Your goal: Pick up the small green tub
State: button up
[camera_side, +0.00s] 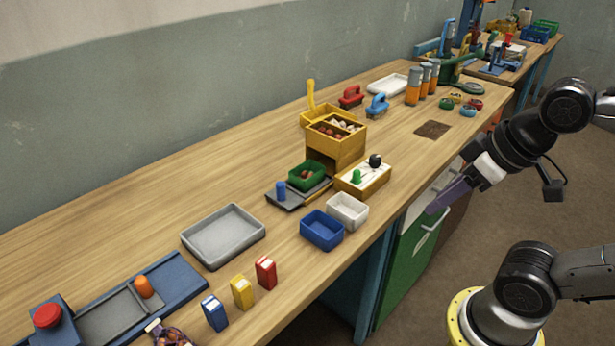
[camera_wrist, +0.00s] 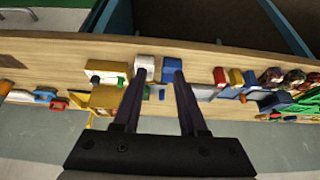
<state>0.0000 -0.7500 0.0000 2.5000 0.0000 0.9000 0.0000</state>
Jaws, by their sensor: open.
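The small green tub (camera_side: 306,175) stands on the bench on a dark flat stand (camera_side: 286,197), with brownish pieces inside it. A blue cylinder (camera_side: 281,188) stands beside it on the same stand. In the wrist view only a sliver of the green tub (camera_wrist: 147,92) shows, mostly hidden behind one finger. My gripper (camera_side: 432,208) is open and empty, out past the bench's front edge and to the right of the tub, well apart from it. The two dark fingers (camera_wrist: 159,76) show apart in the wrist view.
A white tub (camera_side: 347,209) and a blue tub (camera_side: 322,231) stand in front of the green tub. A yellow bin (camera_side: 347,152) rises behind it, and a box with knobs (camera_side: 375,184) is to its right. A grey tray (camera_side: 222,252) lies left.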

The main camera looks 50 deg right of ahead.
jog(key=shift+o, duration=0.2)
jog(key=o, duration=0.9)
